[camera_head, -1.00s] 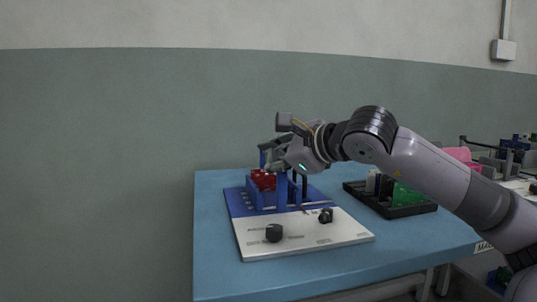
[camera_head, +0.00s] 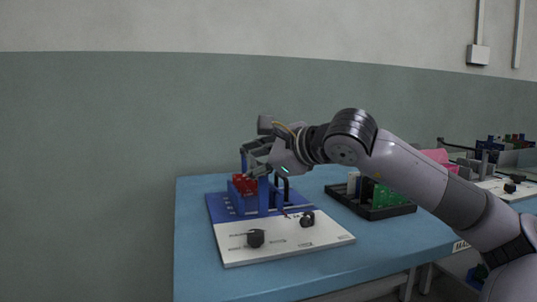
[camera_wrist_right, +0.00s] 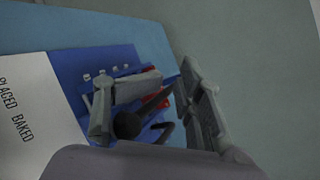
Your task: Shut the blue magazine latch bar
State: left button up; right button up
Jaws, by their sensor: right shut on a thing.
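The blue magazine (camera_head: 240,202) stands on the blue half of a blue and white board. It holds red blocks (camera_head: 243,184). My right gripper (camera_head: 249,160) is over the magazine's back end, its fingers closed around the upper part of the blue latch bar (camera_head: 243,159), which stands up above the red blocks. In the right wrist view the two grey fingers nearly meet at their tips (camera_wrist_right: 172,78). They hide most of the bar, and its exact angle is unclear. My left gripper is not in view.
A black tray (camera_head: 370,204) with green and white parts lies to the right, under my right forearm. The blue table (camera_head: 195,270) is clear at front left.

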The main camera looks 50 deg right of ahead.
jog(key=shift+d+v, duration=0.25)
jog(key=shift+v, duration=0.8)
jog(key=v, duration=1)
jog(key=shift+a, duration=0.2)
jog(key=shift+w, duration=0.1)
